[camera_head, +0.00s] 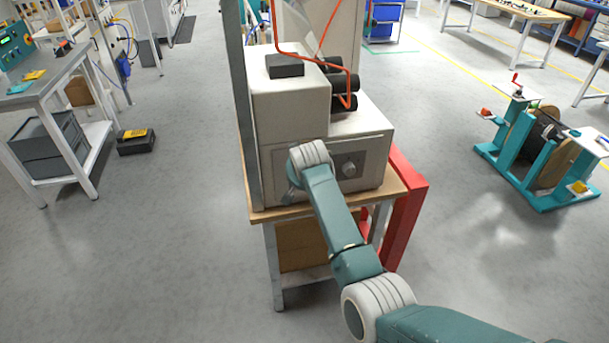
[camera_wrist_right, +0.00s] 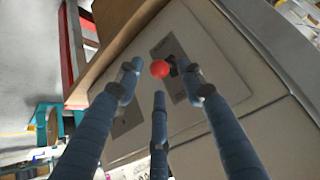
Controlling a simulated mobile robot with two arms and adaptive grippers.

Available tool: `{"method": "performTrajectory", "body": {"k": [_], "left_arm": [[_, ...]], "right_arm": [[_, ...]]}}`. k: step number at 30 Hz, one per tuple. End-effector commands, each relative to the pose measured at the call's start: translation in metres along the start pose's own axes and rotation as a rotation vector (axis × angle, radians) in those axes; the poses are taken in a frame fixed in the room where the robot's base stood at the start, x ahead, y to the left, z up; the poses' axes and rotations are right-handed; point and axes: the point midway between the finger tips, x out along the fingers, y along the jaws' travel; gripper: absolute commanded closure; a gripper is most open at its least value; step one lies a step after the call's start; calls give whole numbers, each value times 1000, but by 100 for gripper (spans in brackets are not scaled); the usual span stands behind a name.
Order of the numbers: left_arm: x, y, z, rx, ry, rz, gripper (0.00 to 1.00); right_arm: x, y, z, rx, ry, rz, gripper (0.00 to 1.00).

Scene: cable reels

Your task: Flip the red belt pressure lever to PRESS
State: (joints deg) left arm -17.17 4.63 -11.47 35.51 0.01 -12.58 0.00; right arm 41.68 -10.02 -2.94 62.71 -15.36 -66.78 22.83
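The belt pressure lever shows as a red ball knob (camera_wrist_right: 160,69) in the right wrist view, on a grey plate on the machine's pale panel. My right gripper (camera_wrist_right: 160,82) is open, its three blue-grey fingers spread around the knob in the picture. I see no finger closed on the knob, and I cannot tell whether any touches it. In the head view my right arm reaches the front of the beige machine (camera_head: 290,105) and its wrist hides the gripper and the lever. The lever's setting and markings cannot be read. My left gripper is not in view.
The machine stands on a wooden-topped bench (camera_head: 262,215) with a red post (camera_head: 405,215) at its right. An orange cable (camera_head: 345,70) runs over black rollers on the machine. A teal reel stand (camera_head: 545,140) is at right. The floor on both sides is mostly clear.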

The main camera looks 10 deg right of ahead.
Motion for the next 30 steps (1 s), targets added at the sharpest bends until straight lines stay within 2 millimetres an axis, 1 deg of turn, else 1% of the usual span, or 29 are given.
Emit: {"method": "performTrajectory", "body": {"k": [1, 6, 9, 12, 18, 30], "left_arm": [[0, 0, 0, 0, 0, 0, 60], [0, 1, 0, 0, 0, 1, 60], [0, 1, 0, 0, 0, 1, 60], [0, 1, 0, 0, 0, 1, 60], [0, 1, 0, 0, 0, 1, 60], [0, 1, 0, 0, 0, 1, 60]], "right_arm": [[-10, -1, -1, 1, 4, -2, 62], [-41, 0, 0, 1, 3, -1, 62], [-56, 0, -1, 2, 3, -1, 62], [-67, 0, 0, 2, 1, 0, 62], [-76, 0, 0, 1, -1, 0, 62], [-76, 0, 0, 0, -1, 0, 62]]}}
